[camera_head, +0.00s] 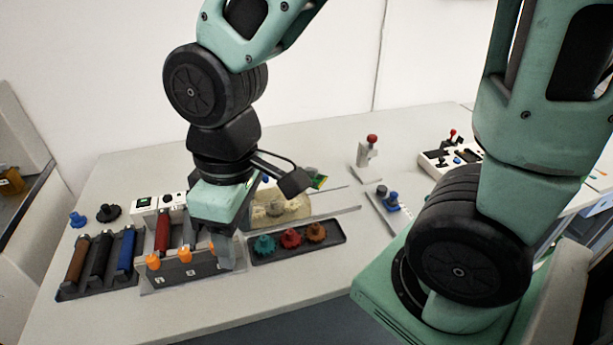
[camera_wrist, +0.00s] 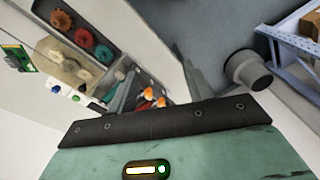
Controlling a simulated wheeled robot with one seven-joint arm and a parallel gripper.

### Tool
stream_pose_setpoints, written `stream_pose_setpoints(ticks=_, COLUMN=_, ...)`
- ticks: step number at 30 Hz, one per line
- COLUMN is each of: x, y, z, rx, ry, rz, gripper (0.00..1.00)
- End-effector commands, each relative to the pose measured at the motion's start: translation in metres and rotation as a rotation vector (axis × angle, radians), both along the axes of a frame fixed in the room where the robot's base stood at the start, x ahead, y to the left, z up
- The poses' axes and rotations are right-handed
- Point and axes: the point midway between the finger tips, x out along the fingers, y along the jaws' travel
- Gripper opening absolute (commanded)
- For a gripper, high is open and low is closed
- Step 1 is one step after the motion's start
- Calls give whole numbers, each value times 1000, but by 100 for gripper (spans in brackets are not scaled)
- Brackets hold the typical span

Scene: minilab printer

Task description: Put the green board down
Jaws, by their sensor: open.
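The green board (camera_head: 318,181) shows as a small green and yellow piece just right of my wrist camera, beyond the beige round part (camera_head: 280,208). My wrist hides part of that area. In the wrist view the green board (camera_wrist: 17,58) is at the left edge, well away from my fingers; I cannot tell exactly what it rests on. My gripper (camera_head: 212,243) points down over the dark block with orange knobs (camera_head: 184,270). Its jaws are open and the green board is not between them. The wrist view shows both fingers, with the orange knobs between them in the picture.
A black tray (camera_head: 338,240) with teal, red and orange knobs lies right of my gripper. A rack with brown, black and blue rollers (camera_head: 100,257) is at the left. A red-topped stand (camera_head: 367,152) and a white control box (camera_head: 437,163) are farther back. The front table surface is clear.

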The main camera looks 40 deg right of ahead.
Motion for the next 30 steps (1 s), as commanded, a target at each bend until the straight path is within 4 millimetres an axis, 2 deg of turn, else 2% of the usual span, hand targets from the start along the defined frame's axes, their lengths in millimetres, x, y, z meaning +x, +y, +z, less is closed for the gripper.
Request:
stream_pose_setpoints(ticks=8, x=53, y=-28, z=-11, rx=30, ry=-17, rz=-43, gripper=51)
stream_pose_setpoints(ticks=11, x=80, y=-49, z=-17, rx=47, ry=-29, rz=-67, gripper=51)
stream_pose_setpoints(ticks=14, x=113, y=-82, z=-25, rx=70, ry=-51, rz=-97, gripper=51)
stream_pose_setpoints(ticks=18, x=154, y=-142, z=-36, rx=97, ry=-96, rz=-140, gripper=51)
stream_pose_setpoints(ticks=22, x=181, y=-209, z=-47, rx=115, ry=-148, rz=-186, gripper=51)
stream_pose_setpoints(ticks=25, x=194, y=-266, z=-54, rx=123, ry=-194, rz=-223, gripper=51)
stream_pose_setpoints(ticks=30, x=197, y=-354, z=-65, rx=119, ry=-269, rz=-278, gripper=51)
